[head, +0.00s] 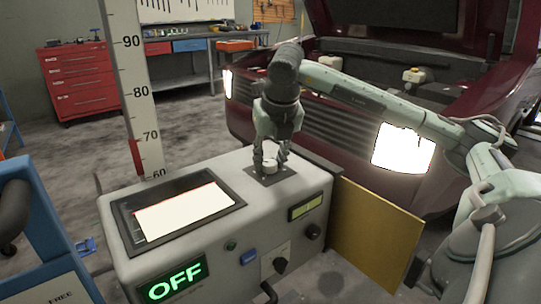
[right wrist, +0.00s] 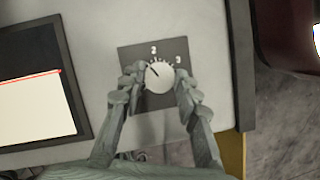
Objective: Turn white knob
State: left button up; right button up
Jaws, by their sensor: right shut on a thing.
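The white knob (right wrist: 159,77) is round with a dark pointer line and sits on a dark square plate (right wrist: 127,58) with number marks, on top of the grey console. In the right wrist view its pointer line points to the upper left, left of the "2". In the head view the knob (head: 268,167) shows between the fingertips. My right gripper (head: 270,160) reaches down from above with a finger on each side of the knob, and its fingers (right wrist: 157,80) are shut on it. My left gripper is not in view.
The grey console (head: 225,225) carries a bright screen (head: 185,211), a green "OFF" display (head: 172,281) and several front controls. A tall ruler (head: 133,90) stands behind it. A yellow panel (head: 375,235) and a dark red vehicle (head: 330,120) are at the right.

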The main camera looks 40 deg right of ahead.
dwell(0.4)
jog(key=o, duration=1.1)
jog(key=shift+o, duration=0.2)
jog(key=v, duration=1.2)
